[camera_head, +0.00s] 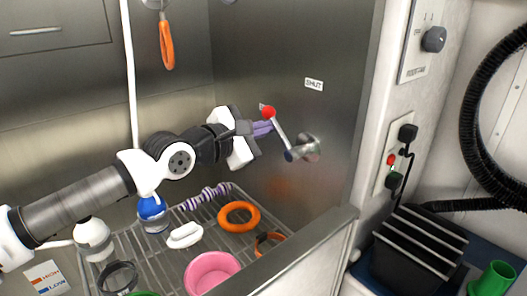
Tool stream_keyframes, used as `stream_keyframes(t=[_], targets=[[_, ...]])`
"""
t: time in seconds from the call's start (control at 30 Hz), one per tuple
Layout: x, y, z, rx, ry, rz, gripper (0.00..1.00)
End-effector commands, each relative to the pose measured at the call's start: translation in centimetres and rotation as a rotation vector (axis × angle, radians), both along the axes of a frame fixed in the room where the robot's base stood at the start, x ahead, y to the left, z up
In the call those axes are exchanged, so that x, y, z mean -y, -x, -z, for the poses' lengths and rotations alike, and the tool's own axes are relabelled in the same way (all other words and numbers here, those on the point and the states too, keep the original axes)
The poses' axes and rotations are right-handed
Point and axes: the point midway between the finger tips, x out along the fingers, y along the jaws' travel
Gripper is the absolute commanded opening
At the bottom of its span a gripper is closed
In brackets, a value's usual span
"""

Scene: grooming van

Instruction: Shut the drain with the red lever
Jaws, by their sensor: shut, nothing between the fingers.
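The lever (281,131) is a metal arm with a red ball knob (268,112) at its upper left end. It slants down to a round metal hub (308,147) on the steel wall of the tub. A white label reading SHUT (314,84) is on the wall above and right of the knob. My gripper (263,128) is shut and empty, with its tips just below and left of the red knob. I cannot tell whether the tips touch the lever. The drain opening is not visible.
A wire rack (155,270) below my arm holds an orange ring (239,215), a pink bowl (212,271), a white brush-like item (185,235) and bottles. The tub's front wall (300,250) rises at right. An orange loop (166,45) hangs above.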

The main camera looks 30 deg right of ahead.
Motion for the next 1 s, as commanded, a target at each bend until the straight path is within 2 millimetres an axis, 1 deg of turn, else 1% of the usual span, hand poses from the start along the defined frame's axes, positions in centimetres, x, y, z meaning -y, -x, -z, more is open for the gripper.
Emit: stream_keyframes(t=[0.03,0.27,0.5,1.0], targets=[[0.0,0.1,0.3,0.002,0.0,0.001,0.0],[0.1,0.3,-0.7,-0.001,0.001,0.001,0.0],[0.1,0.3,-1.2,-0.003,0.001,0.0,0.0],[0.1,0.3,-1.3,-0.003,0.001,0.0,0.0]])
